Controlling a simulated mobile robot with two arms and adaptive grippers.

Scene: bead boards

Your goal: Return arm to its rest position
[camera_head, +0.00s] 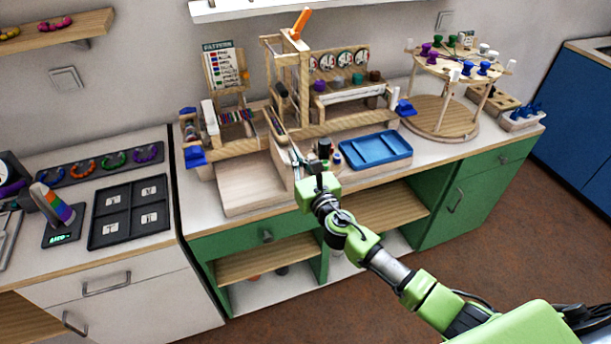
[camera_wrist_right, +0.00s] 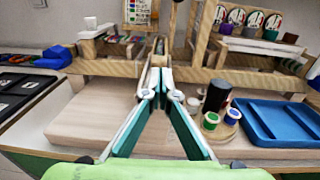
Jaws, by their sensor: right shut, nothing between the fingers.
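My right arm (camera_head: 395,272) is green and grey and reaches in from the lower right in the head view, stretched out over the counter's front edge. My right gripper (camera_head: 297,160) is at the front of the wooden bead-board stand, above the pale wooden board. In the right wrist view the right gripper (camera_wrist_right: 158,76) points toward the wooden frame, its fingertips together with nothing seen between them. Whether the tips touch the frame cannot be told. My left gripper is not in view.
A blue tray (camera_head: 376,151) and small jars (camera_wrist_right: 216,97) stand right of the gripper. The wooden frame (camera_head: 291,75) rises behind it. A round wooden rack (camera_head: 447,118) with spools is farther right. A black tray (camera_head: 131,211) lies left. The floor (camera_head: 500,240) in front is clear.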

